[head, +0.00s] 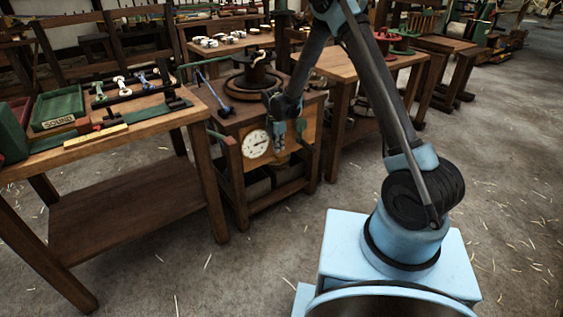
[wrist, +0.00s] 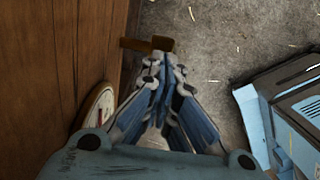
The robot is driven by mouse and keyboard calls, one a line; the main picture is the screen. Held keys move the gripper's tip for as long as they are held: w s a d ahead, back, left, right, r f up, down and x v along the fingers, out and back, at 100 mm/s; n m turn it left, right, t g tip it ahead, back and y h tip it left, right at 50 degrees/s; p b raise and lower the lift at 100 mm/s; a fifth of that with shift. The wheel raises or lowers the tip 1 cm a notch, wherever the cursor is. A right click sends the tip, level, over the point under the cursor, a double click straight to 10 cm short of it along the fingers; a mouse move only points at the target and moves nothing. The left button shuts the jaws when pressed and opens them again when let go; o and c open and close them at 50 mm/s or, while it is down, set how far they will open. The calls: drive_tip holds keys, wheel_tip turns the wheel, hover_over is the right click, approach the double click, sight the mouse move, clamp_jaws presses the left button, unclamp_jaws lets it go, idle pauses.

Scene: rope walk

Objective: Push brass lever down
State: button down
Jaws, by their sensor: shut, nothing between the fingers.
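My gripper (head: 280,148) is shut and empty, hanging down in front of the wooden cabinet with the white dial. In the wrist view its closed fingertips (wrist: 166,62) point at a short brown-gold bar, which looks like the brass lever (wrist: 148,45). The lever sticks out from the wooden panel on the left, just past the fingertips. I cannot tell whether they touch it. In the head view I cannot make out the lever; my gripper covers that part of the cabinet.
The white dial (head: 256,144) is on the cabinet front, beside my gripper; its edge shows in the wrist view (wrist: 97,110). A workbench (head: 130,137) with tools and a green SOUND tray (head: 58,106) stands left. Open floor (head: 270,240) lies in front.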

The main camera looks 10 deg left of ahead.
sight(279, 160)
drive_tip(key=shift+w+d+f, duration=0.15)
drive_tip(key=shift+f, duration=2.3)
drive_tip(key=shift+f, duration=1.3)
drive_tip(key=shift+r, duration=0.1)
drive_tip(key=shift+s+a+r, duration=0.25)
drive_tip(key=shift+s+a, duration=0.25)
drive_tip(key=shift+s, duration=0.1)
drive_tip(key=shift+s+a+r, duration=0.2)
drive_tip(key=shift+s+a, duration=0.3)
drive_tip(key=shift+s, duration=0.05)
wheel_tip(279, 160, up, 12)
drive_tip(key=shift+s+a, duration=0.4)
